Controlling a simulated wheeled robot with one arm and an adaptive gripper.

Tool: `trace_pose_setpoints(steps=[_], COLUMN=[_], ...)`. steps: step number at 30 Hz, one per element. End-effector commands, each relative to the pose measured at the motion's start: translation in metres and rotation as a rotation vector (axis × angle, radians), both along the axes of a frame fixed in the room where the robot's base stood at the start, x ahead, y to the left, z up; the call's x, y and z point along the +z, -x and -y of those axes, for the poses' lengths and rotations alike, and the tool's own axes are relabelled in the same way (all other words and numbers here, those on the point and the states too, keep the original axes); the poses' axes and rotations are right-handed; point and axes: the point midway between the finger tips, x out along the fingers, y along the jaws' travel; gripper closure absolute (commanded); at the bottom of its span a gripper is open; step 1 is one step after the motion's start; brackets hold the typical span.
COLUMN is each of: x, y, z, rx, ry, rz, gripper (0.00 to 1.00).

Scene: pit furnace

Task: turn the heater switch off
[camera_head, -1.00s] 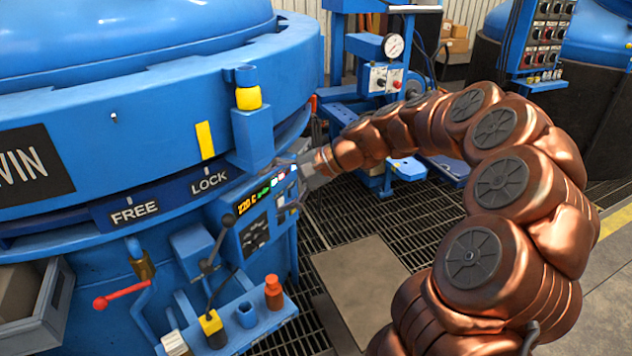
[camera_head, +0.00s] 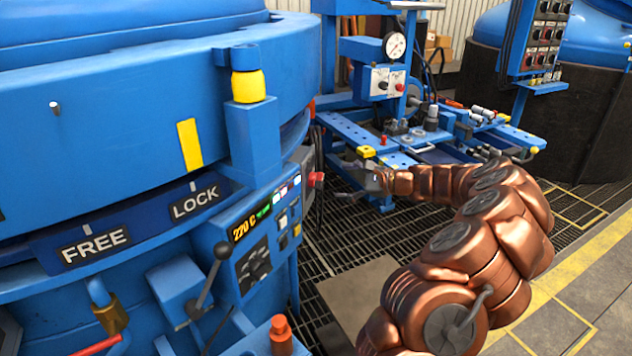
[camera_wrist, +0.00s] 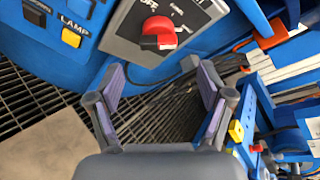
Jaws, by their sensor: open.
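The heater switch (camera_wrist: 158,32) is a red rotary knob on a grey plate (camera_wrist: 118,32) with an OFF label at its left, at the top of the wrist view. In the head view a red knob (camera_head: 316,179) shows on the side of the furnace's control box. I cannot tell which mark the knob points to. My gripper (camera_wrist: 163,80) is open and empty, its two fingers spread below the knob in the wrist view and not touching it. In the head view my gripper (camera_head: 348,181) is just right of the knob.
A blue panel with a yellow LAMP button (camera_wrist: 71,38) is left of the switch plate. The furnace's display (camera_head: 250,222) reads 220 C. A blue workbench (camera_head: 400,150) with tools stands behind my gripper. Metal grating covers the floor below.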

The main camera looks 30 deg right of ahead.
Motion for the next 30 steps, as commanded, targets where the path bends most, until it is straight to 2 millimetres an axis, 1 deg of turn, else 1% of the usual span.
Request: trace_pose_setpoints(steps=[9,15,21,28,30], x=[-0.016,-0.021,-0.022,-0.022,-0.021], y=[-0.038,-0.057,-0.064,-0.064,-0.064], z=[-0.024,-0.034,-0.036,-0.035,-0.035], rx=[0.009,0.010,0.006,0.005,0.005], ry=[0.000,-0.002,-0.001,-0.001,-0.001], rz=[-0.004,-0.003,-0.001,-0.001,-0.001], gripper=[0.21,0.21,0.21,0.21,0.28])
